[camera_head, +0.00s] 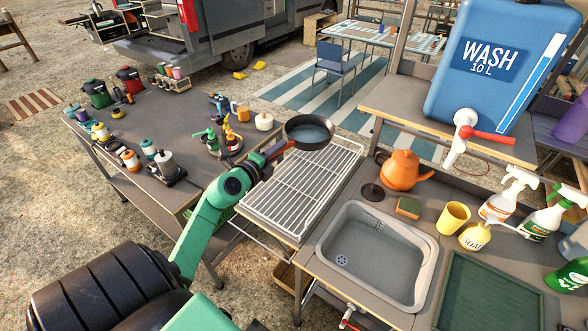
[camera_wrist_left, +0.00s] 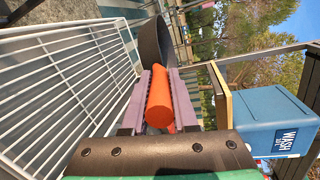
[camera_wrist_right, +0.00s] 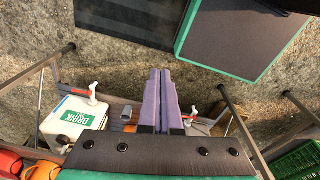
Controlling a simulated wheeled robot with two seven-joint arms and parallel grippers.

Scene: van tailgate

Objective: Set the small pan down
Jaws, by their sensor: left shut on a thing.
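The small pan (camera_head: 309,129) is dark, round and has an orange handle (camera_wrist_left: 160,98). In the head view it appears level at the far end of the white wire rack (camera_head: 290,200). I cannot tell whether it touches the rack. My left gripper (camera_head: 278,151) is shut on the handle, and in the left wrist view the purple fingers grip it on both sides. The pan's dark side (camera_wrist_left: 155,42) shows beyond them, with the rack (camera_wrist_left: 60,85) at left. My right gripper (camera_wrist_right: 161,95) is shut and empty in the right wrist view.
Right of the rack are a grey sink (camera_head: 378,256), an orange kettle (camera_head: 401,170), a sponge (camera_head: 409,208), a yellow cup (camera_head: 453,217) and spray bottles. A blue water tank (camera_head: 497,65) stands behind. A cluttered table (camera_head: 130,185) stands left. The rack's bars look empty.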

